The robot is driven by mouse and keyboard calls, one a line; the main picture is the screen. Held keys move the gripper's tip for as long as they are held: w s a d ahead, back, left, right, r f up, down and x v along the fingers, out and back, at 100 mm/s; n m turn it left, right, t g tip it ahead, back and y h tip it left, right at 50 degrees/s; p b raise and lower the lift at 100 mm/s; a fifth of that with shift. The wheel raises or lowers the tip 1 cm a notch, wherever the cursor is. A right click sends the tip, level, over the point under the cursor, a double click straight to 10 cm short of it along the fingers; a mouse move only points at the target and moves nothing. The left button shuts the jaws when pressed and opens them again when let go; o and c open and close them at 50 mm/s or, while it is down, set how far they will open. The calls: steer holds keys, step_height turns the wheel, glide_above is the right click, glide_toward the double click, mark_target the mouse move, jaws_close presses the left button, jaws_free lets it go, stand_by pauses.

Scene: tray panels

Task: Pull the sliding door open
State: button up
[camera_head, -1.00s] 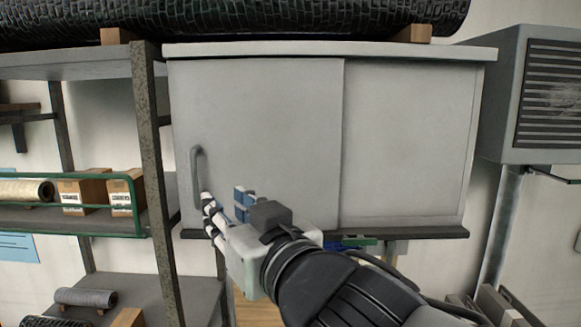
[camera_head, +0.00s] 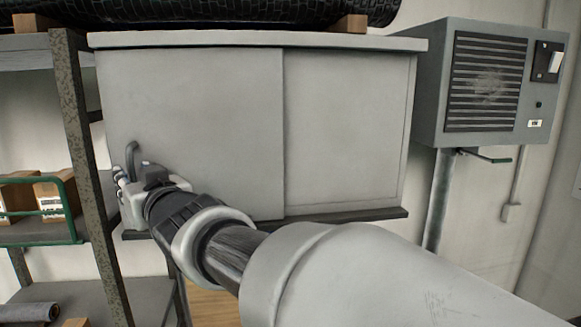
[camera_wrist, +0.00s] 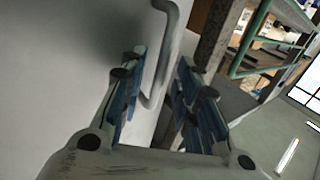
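The grey sliding door (camera_head: 200,120) is the left, front panel of a grey cabinet. It covers the left part, and its right edge overlaps the right panel (camera_head: 345,130). A grey bar handle (camera_head: 131,158) stands upright near the door's left edge; its lower part is hidden by my gripper (camera_head: 124,182). In the wrist view, the handle (camera_wrist: 169,50) passes between the blue-padded fingers of my gripper (camera_wrist: 160,75). The fingers are apart.
A dark shelf post (camera_head: 88,160) stands just left of the cabinet, close to my gripper. A shelf with a green rail (camera_head: 75,205) holds boxes (camera_head: 52,192). A grey vented unit (camera_head: 490,85) is at the right. A dark ledge (camera_head: 350,218) runs under the cabinet.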

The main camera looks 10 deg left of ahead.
steer(key=shift+c, duration=0.6)
jaws_close()
